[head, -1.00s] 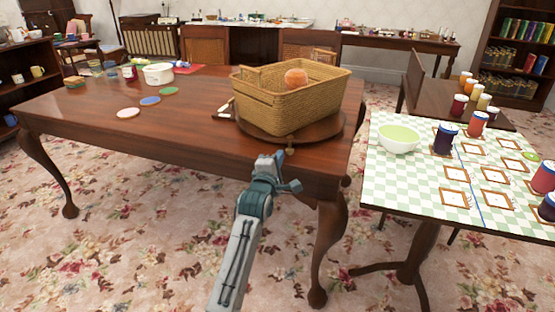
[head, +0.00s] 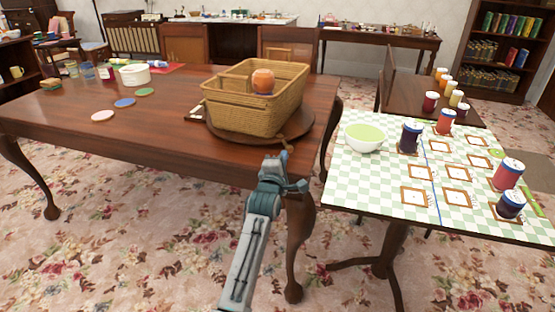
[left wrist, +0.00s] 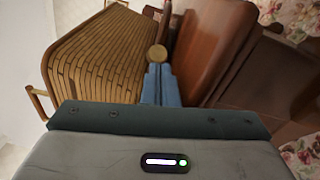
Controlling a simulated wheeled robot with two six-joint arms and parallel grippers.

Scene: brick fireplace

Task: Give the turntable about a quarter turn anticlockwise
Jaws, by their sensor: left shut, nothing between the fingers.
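The turntable (head: 302,127) is a dark brown round wooden disc near the right front corner of the long table. A small brass-coloured knob (head: 286,145) is at the turntable's front right edge. My left gripper (head: 287,160) is shut and empty, close to the knob at the table edge. In the left wrist view, the closed fingers (left wrist: 160,84) point at the knob (left wrist: 157,54); I cannot tell whether they touch. The right gripper is not in view.
The long table (head: 165,120) holds coasters (head: 124,102) and a white pot (head: 135,75) at left. Carpeted floor is clear in front.

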